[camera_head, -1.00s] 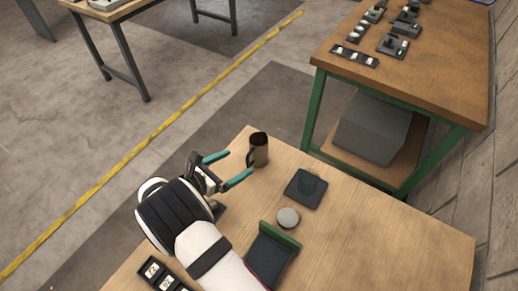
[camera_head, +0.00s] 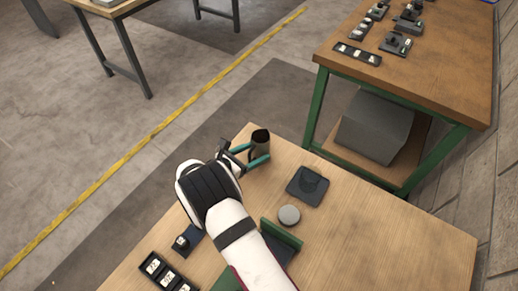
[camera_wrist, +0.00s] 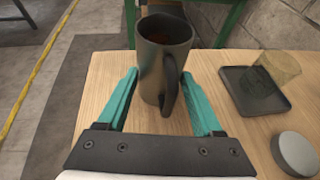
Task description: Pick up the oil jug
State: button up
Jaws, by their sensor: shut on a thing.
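The oil jug (camera_head: 261,141) is a dark grey, mug-shaped vessel with a handle and brownish contents. It stands upright at the far left corner of the wooden table. In the wrist view the jug (camera_wrist: 164,62) is in the middle, its handle facing me and slightly right. My gripper (camera_head: 254,154) is shut on the jug, with one teal finger on each side of its body. In the wrist view the fingers of my gripper (camera_wrist: 160,82) flank the jug, and the handle sits between them. The jug's base appears to be on the table.
A black square tray (camera_head: 296,194) is right of the jug; a translucent amber vessel (camera_wrist: 278,66) shows over it. A grey round disc (camera_head: 289,215) lies nearer. A labelled black holder (camera_head: 156,268) is at front left. A green-legged workbench (camera_head: 428,75) stands behind right.

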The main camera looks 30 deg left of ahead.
grip_shut()
jog(key=shift+r, duration=0.1)
